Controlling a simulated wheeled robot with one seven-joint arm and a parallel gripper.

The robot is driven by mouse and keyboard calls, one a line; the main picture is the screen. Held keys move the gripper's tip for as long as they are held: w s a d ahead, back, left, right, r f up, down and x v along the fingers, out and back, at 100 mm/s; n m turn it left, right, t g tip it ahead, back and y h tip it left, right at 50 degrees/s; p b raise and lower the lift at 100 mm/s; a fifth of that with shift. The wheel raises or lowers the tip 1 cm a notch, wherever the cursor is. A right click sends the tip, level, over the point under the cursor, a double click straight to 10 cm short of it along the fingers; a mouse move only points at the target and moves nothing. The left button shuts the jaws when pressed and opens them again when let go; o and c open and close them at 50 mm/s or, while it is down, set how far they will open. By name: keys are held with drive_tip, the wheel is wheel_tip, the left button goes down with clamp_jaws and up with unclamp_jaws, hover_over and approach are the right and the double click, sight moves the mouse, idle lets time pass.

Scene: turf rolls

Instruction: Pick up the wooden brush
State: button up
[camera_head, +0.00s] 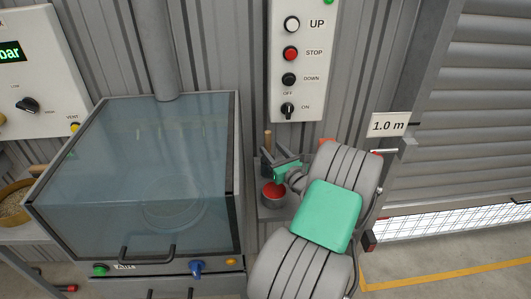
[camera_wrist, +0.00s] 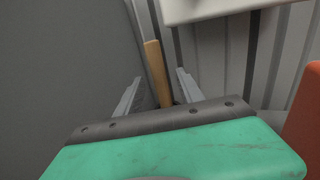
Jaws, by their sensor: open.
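The wooden brush (camera_head: 267,140) shows in the head view as a short upright wooden handle beside the cabinet, and its lower part is hidden behind my gripper. In the wrist view the brush handle (camera_wrist: 156,72) stands nearly upright, tilted slightly, between and beyond my two fingers. My gripper (camera_head: 278,158) is open in front of the handle. In the wrist view my gripper (camera_wrist: 158,78) has a finger on each side of the handle, with a gap to each. The brush's lower end is hidden by my gripper body.
A glass-fronted cabinet (camera_head: 130,170) stands close on the left. A small pot with red contents (camera_head: 273,194) sits on a narrow grey ledge below my gripper. A control panel (camera_head: 297,60) hangs above on the corrugated wall. An orange object (camera_wrist: 306,120) is at the right.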

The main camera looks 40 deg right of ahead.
sight(269, 147)
drive_tip(key=x, duration=0.3)
drive_tip(key=shift+w+d+f, duration=0.1)
drive_tip(key=shift+w, duration=0.15)
clamp_jaws()
